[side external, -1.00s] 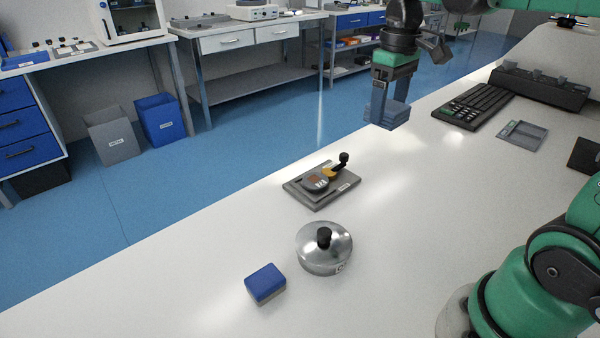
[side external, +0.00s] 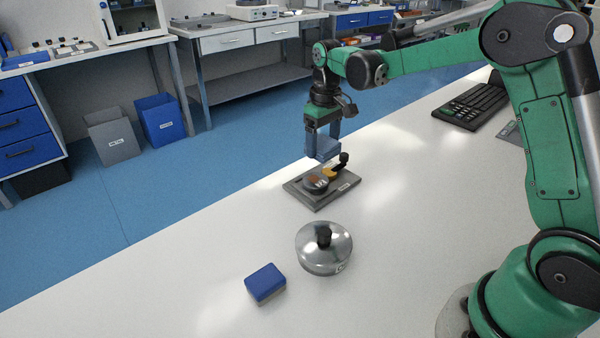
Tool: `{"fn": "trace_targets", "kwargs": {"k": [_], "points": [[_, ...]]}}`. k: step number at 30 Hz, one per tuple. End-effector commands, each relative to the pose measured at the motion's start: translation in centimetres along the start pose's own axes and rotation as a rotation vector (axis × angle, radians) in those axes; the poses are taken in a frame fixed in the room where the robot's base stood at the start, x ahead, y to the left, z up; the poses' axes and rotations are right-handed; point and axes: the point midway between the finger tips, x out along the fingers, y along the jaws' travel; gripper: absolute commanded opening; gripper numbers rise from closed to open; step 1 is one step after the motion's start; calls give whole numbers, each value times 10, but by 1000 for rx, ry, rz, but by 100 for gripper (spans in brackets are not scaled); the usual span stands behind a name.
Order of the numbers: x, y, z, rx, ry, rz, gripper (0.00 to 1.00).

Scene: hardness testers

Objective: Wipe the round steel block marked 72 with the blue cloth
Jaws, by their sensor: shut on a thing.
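My gripper (side external: 322,137) is shut on the blue cloth (side external: 327,151), a folded pad. It holds the cloth in the air just above the back of a grey plate (side external: 318,203). A small round steel block (side external: 315,185) sits on this plate, with a brownish patch on top and a pale marking at its front that is too small to read surely. The cloth appears apart from the block, up and slightly right of it in the picture.
A black-knobbed lever (side external: 343,160) with a yellow part stands on the plate beside the block. A round shiny metal piece with a black knob (side external: 322,262) and a blue-topped box (side external: 265,281) are nearer. The front left bench is clear.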

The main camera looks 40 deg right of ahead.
Motion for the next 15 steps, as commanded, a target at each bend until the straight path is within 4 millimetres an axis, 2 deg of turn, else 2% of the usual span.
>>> {"fn": "trace_targets", "kwargs": {"k": [15], "points": [[51,0,0,0,0,0,31]]}}
